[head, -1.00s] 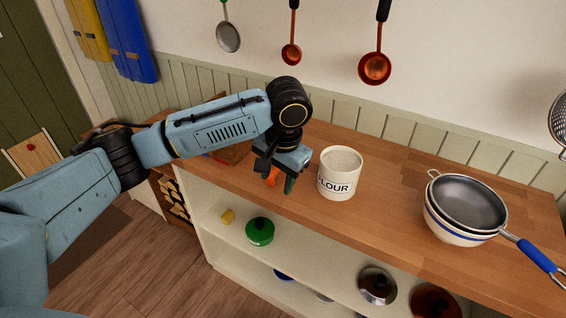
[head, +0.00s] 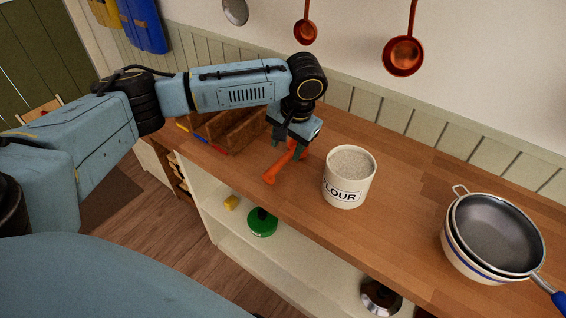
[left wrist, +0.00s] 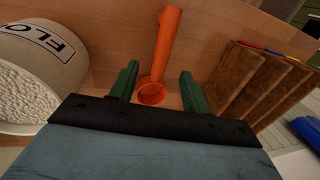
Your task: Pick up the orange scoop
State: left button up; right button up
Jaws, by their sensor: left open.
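The orange scoop (head: 275,172) lies on the wooden counter near its front edge, left of the flour canister. My left gripper (head: 287,150) is open and points down over one end of the scoop. In the left wrist view, the scoop (left wrist: 166,45) runs away from the camera with its round cup end nearest. The two green fingers (left wrist: 159,82) stand apart on either side of that cup end, with a gap to each side. I cannot tell whether they touch the counter. My right gripper is not in view.
The flour canister (head: 349,180) stands just right of the gripper and fills the left of the wrist view (left wrist: 35,75). A brown wooden holder (head: 228,130) is close on the left. Nested bowls with a sieve (head: 492,235) sit at the right. Copper ladles hang behind.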

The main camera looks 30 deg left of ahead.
aim_at(283, 159)
pick_arm(q)
jog(key=shift+a+f, duration=0.2)
jog(key=shift+f, duration=0.5)
jog(key=f, duration=0.3)
jog(key=shift+a+f, duration=0.2)
jog(key=shift+a, duration=0.2)
jog(key=shift+f+b, duration=0.2)
jog(key=shift+b, duration=0.1)
jog(key=shift+c, duration=0.7)
grip_shut()
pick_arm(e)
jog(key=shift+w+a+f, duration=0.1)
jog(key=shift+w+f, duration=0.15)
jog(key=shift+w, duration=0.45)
